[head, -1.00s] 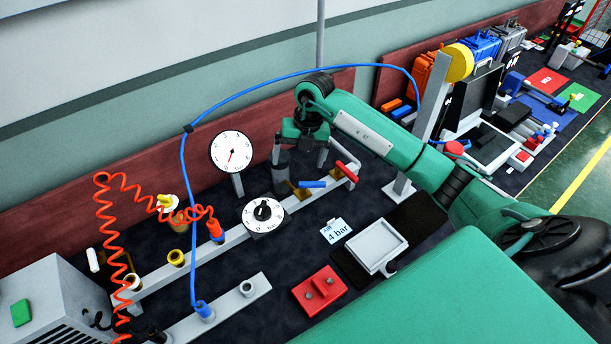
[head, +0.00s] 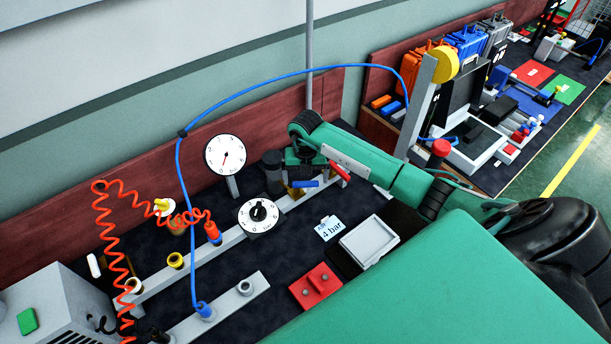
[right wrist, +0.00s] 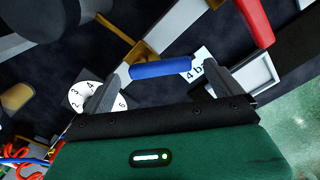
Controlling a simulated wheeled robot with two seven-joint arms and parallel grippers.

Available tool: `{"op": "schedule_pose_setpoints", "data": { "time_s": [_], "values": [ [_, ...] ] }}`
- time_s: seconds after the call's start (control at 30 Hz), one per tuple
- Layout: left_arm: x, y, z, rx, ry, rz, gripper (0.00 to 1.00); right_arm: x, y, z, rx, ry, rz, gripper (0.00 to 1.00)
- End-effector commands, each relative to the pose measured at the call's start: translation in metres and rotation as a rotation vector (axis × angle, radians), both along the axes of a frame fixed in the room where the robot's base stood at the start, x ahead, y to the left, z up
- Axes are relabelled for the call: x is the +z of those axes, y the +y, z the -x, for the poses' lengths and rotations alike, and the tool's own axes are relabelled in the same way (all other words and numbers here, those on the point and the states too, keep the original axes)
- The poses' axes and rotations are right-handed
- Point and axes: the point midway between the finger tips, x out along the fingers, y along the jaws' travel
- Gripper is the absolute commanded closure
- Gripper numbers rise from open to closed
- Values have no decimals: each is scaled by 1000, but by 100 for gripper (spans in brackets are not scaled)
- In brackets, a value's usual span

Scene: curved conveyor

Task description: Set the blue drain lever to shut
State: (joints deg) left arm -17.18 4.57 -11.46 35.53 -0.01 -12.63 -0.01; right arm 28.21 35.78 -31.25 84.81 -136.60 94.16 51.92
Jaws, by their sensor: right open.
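The blue drain lever (head: 305,184) sits on the grey pipe rail, beside the red lever (head: 340,172). My right gripper (head: 303,172) is open and low, just above and behind the blue lever; its fingers are partly hidden in the head view. In the right wrist view the blue lever (right wrist: 160,69) lies across the gap between the two open fingertips (right wrist: 162,77), which look apart from it. The red lever (right wrist: 255,22) is beyond the right finger there. My left gripper is not in view.
A pressure gauge (head: 225,154) and a round dial (head: 259,216) stand left of the levers. A "4 bar" card (head: 328,229), a white tray (head: 370,243) and a red block (head: 316,286) lie in front.

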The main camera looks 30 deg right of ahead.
Motion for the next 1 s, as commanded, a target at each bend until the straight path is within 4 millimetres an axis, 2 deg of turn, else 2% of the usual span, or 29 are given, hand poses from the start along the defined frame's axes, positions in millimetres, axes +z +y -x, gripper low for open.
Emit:
{"op": "schedule_pose_setpoints", "data": {
  "time_s": [0.17,0.43,0.47,0.77,1.0],
  "values": [
    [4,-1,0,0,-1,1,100,-11,1,0,0,0,-1,4],
    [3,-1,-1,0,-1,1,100,-13,0,0,1,-1,-1,4],
    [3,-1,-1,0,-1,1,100,-13,0,0,1,-1,-1,8],
    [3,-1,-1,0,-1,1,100,-13,0,0,1,-1,-1,66],
    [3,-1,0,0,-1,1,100,-12,0,1,-18,0,0,67]
  ]
}}
